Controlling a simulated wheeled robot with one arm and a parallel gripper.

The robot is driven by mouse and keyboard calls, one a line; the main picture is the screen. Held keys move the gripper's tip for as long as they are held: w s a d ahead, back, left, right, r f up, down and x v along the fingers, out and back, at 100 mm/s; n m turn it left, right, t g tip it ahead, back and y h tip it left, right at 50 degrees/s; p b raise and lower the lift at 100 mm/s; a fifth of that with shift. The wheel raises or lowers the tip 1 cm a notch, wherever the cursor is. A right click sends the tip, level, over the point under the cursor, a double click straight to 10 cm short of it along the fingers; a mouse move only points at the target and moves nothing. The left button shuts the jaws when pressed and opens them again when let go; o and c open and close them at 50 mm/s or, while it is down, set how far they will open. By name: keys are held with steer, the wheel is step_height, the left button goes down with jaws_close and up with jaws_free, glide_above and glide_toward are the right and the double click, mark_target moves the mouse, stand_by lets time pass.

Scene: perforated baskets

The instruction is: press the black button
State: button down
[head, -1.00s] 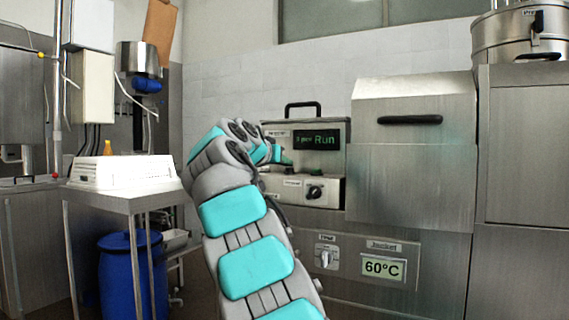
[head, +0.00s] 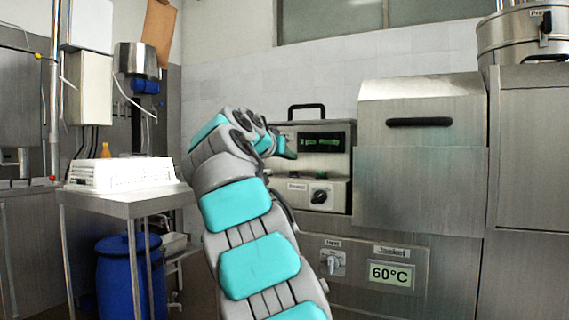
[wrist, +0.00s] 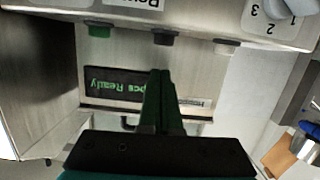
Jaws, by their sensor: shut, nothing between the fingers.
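The black button (wrist: 163,38) sticks out from the panel of a steel device in the wrist view, which looks upside down. It sits between a green button (wrist: 99,30) and a pale grey button (wrist: 226,46). My gripper (wrist: 160,74) is shut and empty. Its fingertips overlap the display just below the black button in the picture and appear apart from it. A display (wrist: 112,84) reads "pcs Ready" in green. In the head view my wrist hides the buttons, in front of the device (head: 338,132).
A round selector knob (head: 319,196) is on the device's lower panel. A large steel machine (head: 421,180) stands to its right. A steel table (head: 135,202) with a white perforated basket (head: 122,174) is at left, above a blue barrel (head: 130,275).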

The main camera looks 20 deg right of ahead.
steer(key=b+v, duration=0.1)
steer(key=v, duration=0.9)
steer(key=shift+b, duration=0.35)
steer(key=shift+r, duration=0.1)
steer(key=s+d+f+n+g+y, duration=0.1)
steer(key=s+f+n+g+y, duration=0.1)
steer(key=s+f, duration=0.5)
steer(key=s+f+n+g+y, duration=0.1)
steer(key=s+f+g+y, duration=0.15)
steer(key=f, duration=0.95)
steer(key=s+d+f+n+g+y, duration=0.1)
steer(key=s+f+n+y, duration=0.1)
steer(key=s+f, duration=0.5)
steer(key=s+a+f+n+g+y, duration=0.1)
steer(key=s+a+f+g+y, duration=0.1)
steer(key=s+a+f, duration=0.3)
steer(key=s+a+f+n+g+y, duration=0.1)
steer(key=s+a+f, duration=0.3)
steer(key=s+f, duration=0.8)
steer(key=s+a+f+n+g+y, duration=0.2)
steer(key=s+a+f, duration=0.3)
steer(key=s+f, duration=0.3)
step_height(320, 180, down, 3)
steer(key=shift+s+a+r+n+g+y, duration=0.1)
steer(key=shift+s+a+n+g+y, duration=0.25)
steer(key=shift+n+g, duration=0.15)
steer(key=shift+w, duration=0.1)
stand_by(0.7)
